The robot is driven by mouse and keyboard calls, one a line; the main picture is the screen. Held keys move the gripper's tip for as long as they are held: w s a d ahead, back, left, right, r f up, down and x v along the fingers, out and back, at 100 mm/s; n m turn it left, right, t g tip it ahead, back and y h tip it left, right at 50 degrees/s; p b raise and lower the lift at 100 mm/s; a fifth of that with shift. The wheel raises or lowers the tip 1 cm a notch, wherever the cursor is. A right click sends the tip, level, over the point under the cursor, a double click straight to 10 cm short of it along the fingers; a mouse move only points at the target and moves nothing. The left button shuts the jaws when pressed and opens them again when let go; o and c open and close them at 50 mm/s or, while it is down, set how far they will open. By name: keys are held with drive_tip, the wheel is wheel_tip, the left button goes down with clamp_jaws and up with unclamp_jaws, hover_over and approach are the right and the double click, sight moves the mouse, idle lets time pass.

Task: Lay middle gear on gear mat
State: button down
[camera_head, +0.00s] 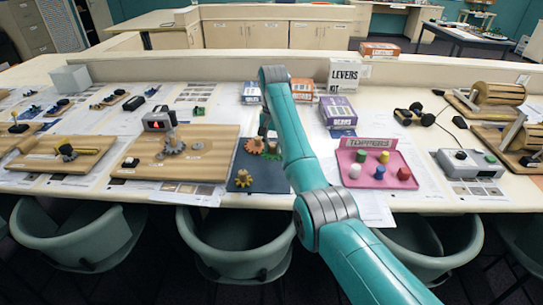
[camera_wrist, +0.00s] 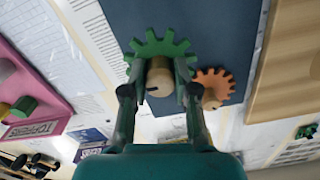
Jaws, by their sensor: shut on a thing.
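The dark blue gear mat (camera_head: 270,182) lies on the table and also fills the top of the wrist view (camera_wrist: 190,20). My gripper (camera_wrist: 160,92) is shut on the wooden hub of a green gear (camera_wrist: 160,46). In the head view my gripper (camera_head: 267,136) is over the mat's far part, with the green gear (camera_head: 272,150) beneath it, partly hidden by my arm. I cannot tell whether the green gear touches the mat. An orange gear (camera_wrist: 214,84) lies beside it, also seen in the head view (camera_head: 254,146). A yellow gear (camera_head: 243,179) is at the mat's near left.
A pink toppers tray (camera_head: 347,175) with several coloured pieces is to the right. Boxes (camera_head: 338,112) stand behind. The mat's near middle is bare.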

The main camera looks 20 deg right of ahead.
sight(272, 167)
drive_tip(key=shift+f, duration=2.55)
drive_tip(key=shift+f, duration=0.1)
drive_tip(key=c, duration=0.9)
unclamp_jaws()
wheel_tip(272, 167, up, 12)
drive_tip(key=shift+f, duration=0.15)
drive_tip(key=shift+r, duration=0.3)
